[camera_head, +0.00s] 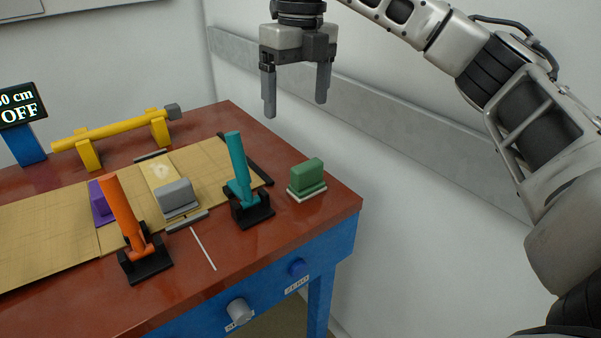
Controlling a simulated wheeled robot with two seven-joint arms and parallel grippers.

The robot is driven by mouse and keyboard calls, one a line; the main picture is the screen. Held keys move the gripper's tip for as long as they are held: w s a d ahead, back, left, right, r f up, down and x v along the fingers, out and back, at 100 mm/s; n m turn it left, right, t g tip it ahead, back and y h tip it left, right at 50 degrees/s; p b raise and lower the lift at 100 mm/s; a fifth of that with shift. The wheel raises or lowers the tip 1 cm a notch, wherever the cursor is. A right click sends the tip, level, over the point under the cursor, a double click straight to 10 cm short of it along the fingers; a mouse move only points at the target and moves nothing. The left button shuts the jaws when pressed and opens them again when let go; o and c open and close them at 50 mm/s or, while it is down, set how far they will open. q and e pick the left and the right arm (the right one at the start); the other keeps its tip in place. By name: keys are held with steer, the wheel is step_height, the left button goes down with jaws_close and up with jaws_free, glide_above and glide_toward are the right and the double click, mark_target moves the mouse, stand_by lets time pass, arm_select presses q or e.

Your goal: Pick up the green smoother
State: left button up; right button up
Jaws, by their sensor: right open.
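The green smoother (307,175) is a small green block with a raised grip. It sits on a thin white pad near the right end of the red-brown table. My right gripper (296,106) is open and empty, pointing down. In the picture it hangs above the smoother, apart from it, with the wall behind. My left gripper is not in view.
The table (297,228) has a blue frame with a knob (240,311) and a blue button (297,268). A teal lever (237,165) stands left of the smoother, an orange lever (123,211) farther left.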

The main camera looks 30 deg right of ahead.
steer(key=d, duration=0.2)
steer(key=b, duration=0.3)
glide_above(307, 164)
steer(key=shift+m+h, duration=0.3)
step_height(307, 164, down, 9)
steer(key=shift+w+d+r, duration=0.1)
steer(key=shift+s+f, duration=0.2)
steer(key=shift+f, duration=2.65)
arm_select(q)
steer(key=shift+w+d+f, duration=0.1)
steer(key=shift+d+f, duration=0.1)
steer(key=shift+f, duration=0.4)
arm_select(e)
steer(key=c, duration=1.2)
